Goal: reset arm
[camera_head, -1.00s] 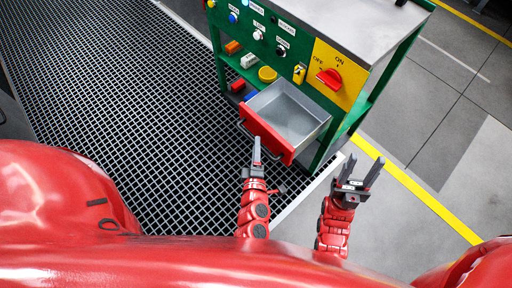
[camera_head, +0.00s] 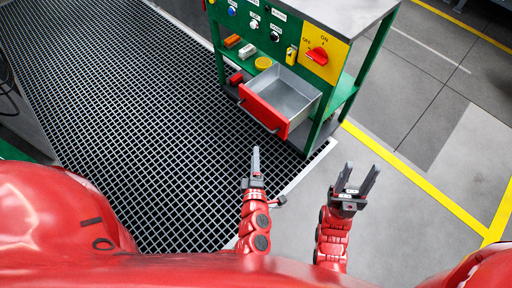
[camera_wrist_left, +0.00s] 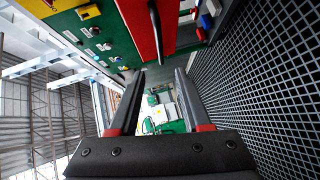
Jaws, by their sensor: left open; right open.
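My left gripper (camera_head: 256,160) points up in the head view, in front of and below the green workbench, apart from it. Its two fingers overlap there, but the left wrist view shows its jaws (camera_wrist_left: 158,100) parted with nothing between them. My right gripper (camera_head: 357,178) is to the right of it, over the grey floor, with its fingers apart and empty. The red-fronted drawer (camera_head: 263,110) of the workbench is pulled out and looks empty inside. Neither gripper touches the drawer.
The green workbench (camera_head: 333,102) has a red rotary switch (camera_head: 317,56) on a yellow plate and several buttons. Small coloured blocks lie on its shelf. A dark floor grating (camera_head: 130,120) is at left. Grey floor with yellow lines (camera_head: 420,180) is open at right.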

